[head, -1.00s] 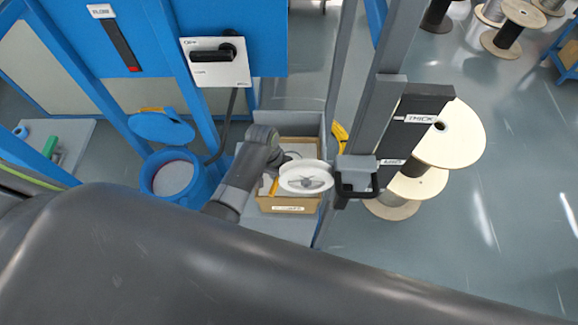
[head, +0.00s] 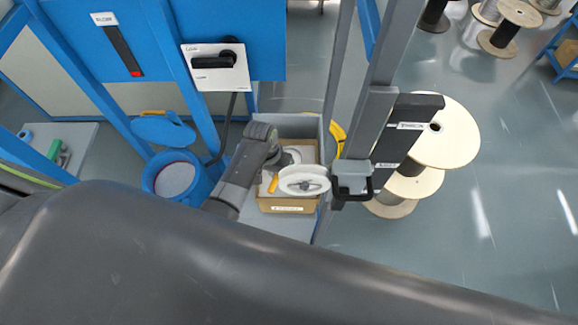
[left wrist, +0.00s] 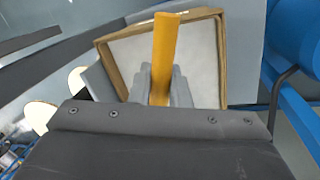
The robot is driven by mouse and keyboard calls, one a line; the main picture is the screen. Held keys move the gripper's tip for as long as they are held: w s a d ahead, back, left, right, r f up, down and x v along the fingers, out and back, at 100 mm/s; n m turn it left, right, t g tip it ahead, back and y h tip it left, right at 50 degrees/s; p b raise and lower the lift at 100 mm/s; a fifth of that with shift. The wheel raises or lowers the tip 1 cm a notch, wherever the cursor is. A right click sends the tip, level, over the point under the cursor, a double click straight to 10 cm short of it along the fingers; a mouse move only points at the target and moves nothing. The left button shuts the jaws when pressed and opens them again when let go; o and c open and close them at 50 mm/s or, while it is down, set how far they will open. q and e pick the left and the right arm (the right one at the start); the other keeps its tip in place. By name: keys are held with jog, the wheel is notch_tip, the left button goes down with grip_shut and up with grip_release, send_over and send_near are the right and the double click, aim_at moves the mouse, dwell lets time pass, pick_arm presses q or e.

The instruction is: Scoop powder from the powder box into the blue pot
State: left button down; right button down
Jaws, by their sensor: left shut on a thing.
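The powder box (head: 290,209) is an open brown carton with pale powder in it, below the blue frame. It also fills the upper middle of the left wrist view (left wrist: 217,25). My left gripper (head: 285,160) is over the box, its fingers largely hidden in the head view. In the left wrist view it is shut on the yellow handle of a scoop (left wrist: 165,50). The handle also shows in the head view (head: 273,184). The scoop's head is hidden. The blue pot (head: 202,186) stands open left of my arm, with a pale surface inside. My right gripper is out of view.
A white spool (head: 303,172) overlaps the box's front right in the head view. A grey post (head: 365,125) rises to the right. Wooden reels (head: 450,135) stand beyond it. A blue lid (head: 163,133) sits behind the pot. A dark cable (head: 228,125) hangs between pot and box.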

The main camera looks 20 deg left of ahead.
pick_arm(q)
jog(key=shift+r, duration=3.5)
